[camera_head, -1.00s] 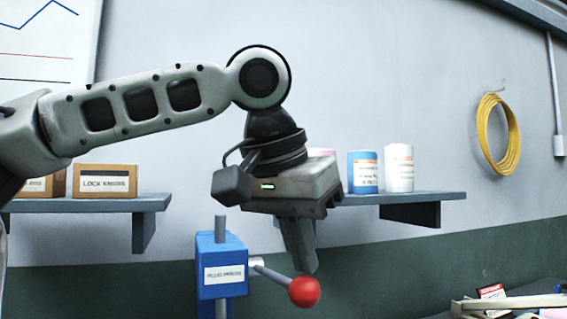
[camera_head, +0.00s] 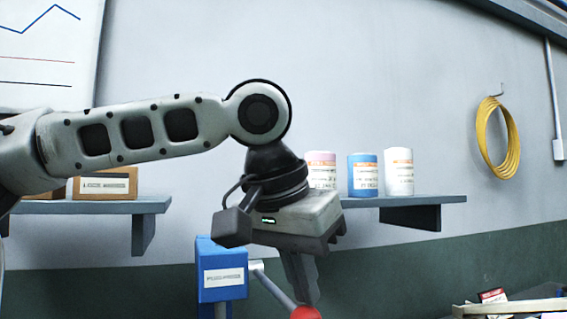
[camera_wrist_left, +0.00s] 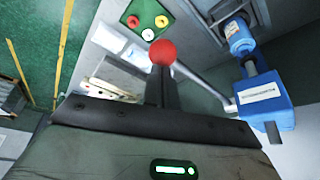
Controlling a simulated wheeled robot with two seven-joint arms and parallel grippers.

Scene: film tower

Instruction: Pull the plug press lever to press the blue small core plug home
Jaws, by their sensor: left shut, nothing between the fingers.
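The blue plug press (camera_head: 222,282) stands at lower centre with a white label. Its grey lever slopes down to a red ball (camera_head: 305,313), cut by the bottom edge. My left gripper (camera_head: 304,298) is shut and empty, pointing down, its fingertips at or just over the ball. In the left wrist view the red ball (camera_wrist_left: 162,52) sits at the tips of the shut fingers (camera_wrist_left: 160,80), and the press head (camera_wrist_left: 262,98) is at right. A blue cylinder (camera_wrist_left: 241,36) lies in line with the press ram. I cannot tell how deep any plug sits. My right gripper is out of view.
A wall shelf (camera_head: 440,199) holds pink, blue (camera_head: 364,174) and white canisters. A left shelf holds labelled boxes (camera_head: 105,184). A yellow coil (camera_head: 498,138) hangs on the wall. The wrist view shows a green tray (camera_wrist_left: 146,20) with coloured round parts.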

